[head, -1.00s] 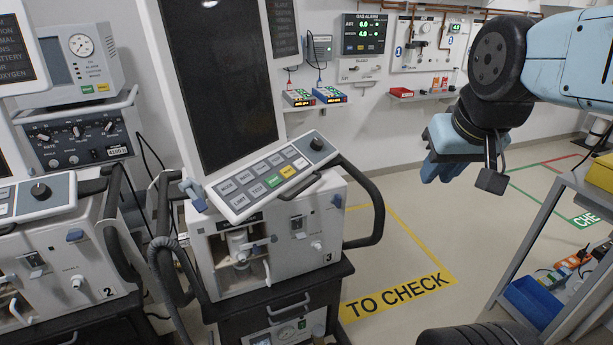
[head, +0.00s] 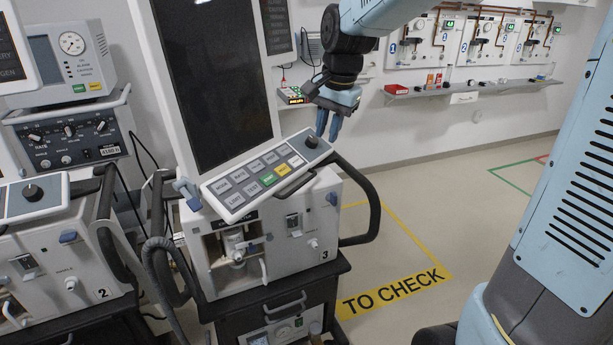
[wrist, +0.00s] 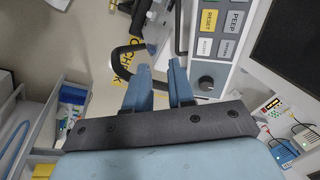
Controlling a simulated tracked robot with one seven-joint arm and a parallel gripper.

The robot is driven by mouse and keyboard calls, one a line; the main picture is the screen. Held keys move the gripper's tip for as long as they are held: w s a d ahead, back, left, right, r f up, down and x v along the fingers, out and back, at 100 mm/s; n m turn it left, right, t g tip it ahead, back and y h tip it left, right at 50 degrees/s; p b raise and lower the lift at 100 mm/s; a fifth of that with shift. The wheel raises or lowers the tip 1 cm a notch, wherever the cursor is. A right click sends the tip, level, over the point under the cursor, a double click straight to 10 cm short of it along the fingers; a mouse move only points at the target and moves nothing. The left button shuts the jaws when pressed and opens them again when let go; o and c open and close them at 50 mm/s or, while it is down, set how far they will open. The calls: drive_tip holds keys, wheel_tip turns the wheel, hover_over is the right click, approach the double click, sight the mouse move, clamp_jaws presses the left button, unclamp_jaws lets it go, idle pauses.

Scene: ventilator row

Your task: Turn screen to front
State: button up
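The tall dark screen (head: 215,80) in its white frame stands above ventilator 3 (head: 262,245), leaning in the picture. A white key panel (head: 268,178) with a black knob is joined below it and sits skewed relative to the ventilator body. A blue clamp lever shows at the panel's left end. My gripper (head: 329,134) is beside the panel's right end, near the knob, fingers pointing down. In the wrist view the fingers of my gripper (wrist: 160,66) are apart with nothing between them; the panel (wrist: 215,45) and screen (wrist: 288,40) lie to their right.
A black handle loop (head: 372,205) sticks out right of ventilator 3. Ventilator 2 (head: 50,265) stands close on the left. A wall shelf (head: 470,88) and gas panels are behind. The floor inside the yellow "TO CHECK" marking (head: 395,292) is clear.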

drive_tip(key=w+a+f+m, duration=0.1)
drive_tip(key=w+a+f, duration=0.1)
drive_tip(key=w+a, duration=0.1)
approach(302, 184)
drive_tip(key=shift+g, duration=0.4)
drive_tip(key=f, duration=0.2)
drive_tip(key=w+f, duration=0.1)
drive_tip(key=f, duration=0.2)
drive_tip(key=w+a+f, duration=0.1)
drive_tip(key=f, duration=0.1)
drive_tip(key=shift+a+f, duration=0.1)
drive_tip(key=shift+f, duration=0.15)
drive_tip(key=shift+c, duration=0.4)
clamp_jaws()
